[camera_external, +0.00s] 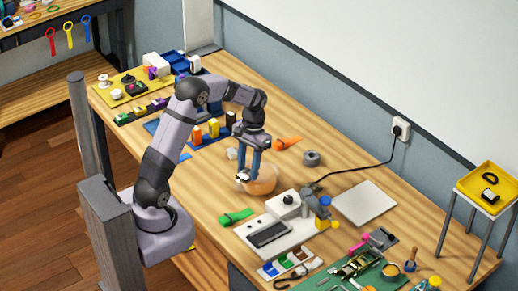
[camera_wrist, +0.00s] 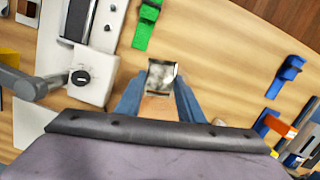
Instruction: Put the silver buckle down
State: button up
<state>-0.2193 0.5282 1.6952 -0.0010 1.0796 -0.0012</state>
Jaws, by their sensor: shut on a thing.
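The silver buckle (camera_wrist: 162,73) is a small, shiny, square piece between the tips of my gripper's two blue fingers in the wrist view. My gripper (camera_wrist: 160,90) is shut on it. In the external view my gripper (camera_external: 245,173) points down over the middle of the table, and a small pale piece shows at its tips. A rounded tan-orange thing (camera_external: 264,181) is right beside the fingertips there. I cannot tell whether the buckle touches the table or this thing.
A green strap piece (camera_external: 237,216) and a white device with a dark panel (camera_external: 285,225) lie toward the front. A grey round item (camera_external: 312,158) and an orange piece (camera_external: 289,143) lie behind. A pale flat sheet (camera_external: 365,203) is to the right. A black cable (camera_external: 365,166) runs to the wall.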

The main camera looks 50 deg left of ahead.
jog(key=w+d+m, duration=0.1)
jog(key=d+m, duration=0.1)
jog(key=d, duration=0.6)
jog(key=shift+d+r+m, duration=0.25)
jog(key=shift+d+m, duration=0.05)
jog(key=shift+d, duration=0.1)
jog(key=shift+w+a, duration=0.1)
